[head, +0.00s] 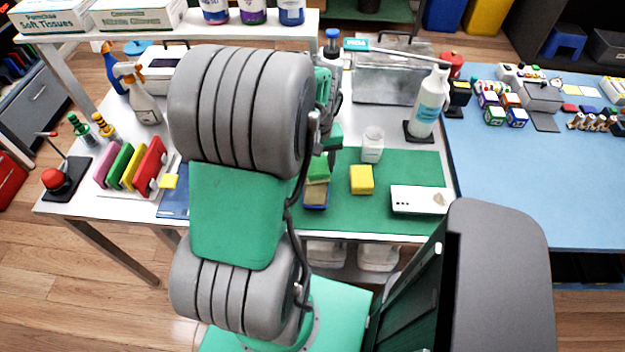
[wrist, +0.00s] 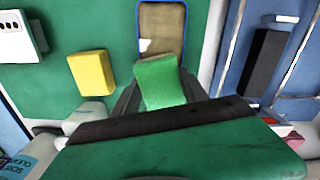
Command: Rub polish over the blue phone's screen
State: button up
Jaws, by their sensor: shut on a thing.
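The blue phone (wrist: 163,22) lies face up on the green mat (wrist: 100,25), a blue rim around a brownish, dull-looking screen. A small pale patch shows near its lower left in the wrist view. In the head view the blue phone (head: 315,196) is partly covered by the green block. My gripper (wrist: 160,95) is shut on a green block, perhaps a sponge (wrist: 158,78), which overlaps the phone's near end in the wrist view. I cannot tell whether the block touches the screen. In the head view the green block (head: 318,170) shows beside my arm, which hides most of my gripper.
A yellow block (head: 361,180) lies right of the phone, with a white device (head: 418,200) beyond it. A small white jar (head: 372,145) and a pump bottle (head: 430,101) stand behind. A rack of coloured pads (head: 133,168) stands at left. The mat between yellow block and white device is clear.

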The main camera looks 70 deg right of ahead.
aim_at(314, 206)
jog(key=shift+w+d, duration=0.15)
jog(key=shift+d, duration=0.55)
jog(key=shift+w+d, duration=0.15)
jog(key=shift+d, duration=0.5)
jog(key=shift+s+d+f+b, duration=0.1)
jog(key=shift+s+d+b, duration=0.05)
jog(key=shift+b, duration=0.2)
jog(key=shift+w+a, duration=0.2)
jog(key=shift+a, duration=0.05)
jog(key=shift+s+a+r+p, duration=0.1)
jog(key=shift+s+a+p, duration=0.5)
jog(key=shift+a, duration=1.45)
jog(key=shift+s+a+r+p, duration=0.1)
jog(key=shift+s+a+p, duration=0.45)
jog(key=shift+a, duration=1.55)
jog(key=shift+s+a+p, duration=0.35)
jog(key=shift+a+p, duration=0.4)
jog(key=shift+a, duration=1.3)
jog(key=shift+a+r+p, duration=0.2)
jog(key=shift+p, duration=0.15)
notch_tip(314, 206, up, 7)
jog(key=p, duration=0.6)
jog(key=shift+r, duration=0.15)
